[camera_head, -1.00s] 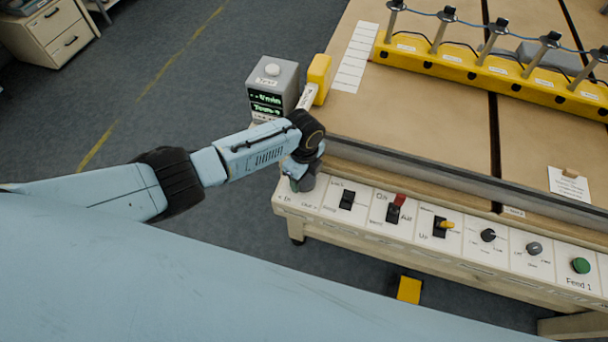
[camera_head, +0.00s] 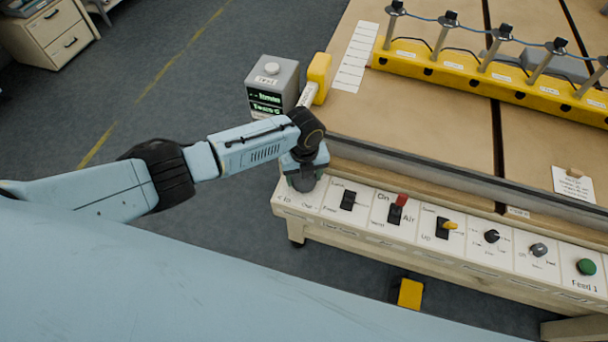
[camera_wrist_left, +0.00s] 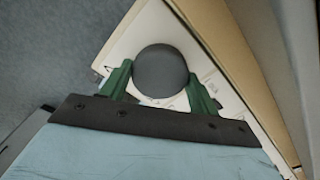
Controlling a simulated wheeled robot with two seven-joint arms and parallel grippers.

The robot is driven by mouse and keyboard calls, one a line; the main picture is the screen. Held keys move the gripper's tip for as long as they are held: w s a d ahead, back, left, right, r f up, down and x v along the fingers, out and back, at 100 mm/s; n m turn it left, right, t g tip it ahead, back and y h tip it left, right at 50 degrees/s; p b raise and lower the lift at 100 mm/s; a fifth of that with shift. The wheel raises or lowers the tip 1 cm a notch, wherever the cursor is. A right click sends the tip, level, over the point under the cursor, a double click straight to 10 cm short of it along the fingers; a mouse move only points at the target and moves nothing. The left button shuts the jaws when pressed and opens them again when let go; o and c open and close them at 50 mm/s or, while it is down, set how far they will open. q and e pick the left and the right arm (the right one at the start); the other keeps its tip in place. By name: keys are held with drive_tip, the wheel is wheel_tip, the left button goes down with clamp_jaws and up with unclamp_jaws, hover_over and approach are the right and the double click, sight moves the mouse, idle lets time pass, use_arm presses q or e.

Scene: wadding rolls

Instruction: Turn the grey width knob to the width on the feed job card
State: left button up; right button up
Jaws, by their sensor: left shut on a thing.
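A round dark grey knob (camera_wrist_left: 161,71) sits between the two green fingers of my left gripper (camera_wrist_left: 160,88) in the left wrist view. The fingers are shut on its sides. In the head view my left gripper (camera_head: 305,176) points down at the left end of the white control panel (camera_head: 318,212), and the knob (camera_head: 303,184) is mostly hidden under it. A white card (camera_head: 573,185) with a clip lies on the table at the right; its text is too small to read. My right gripper is not in view.
The panel also carries a black switch (camera_head: 348,200), a red-tipped switch (camera_head: 397,211), a yellow-tipped switch (camera_head: 444,228), a black knob (camera_head: 492,237), another grey knob (camera_head: 539,250) and a green button (camera_head: 586,267). A grey box with a green display (camera_head: 285,75) stands behind the gripper.

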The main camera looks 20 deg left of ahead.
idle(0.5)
use_arm(q)
drive_tip(key=o, duration=1)
wheel_tip(320, 180, up, 13)
drive_tip(key=shift+r+p, duration=0.2)
drive_tip(key=shift+p, duration=0.4)
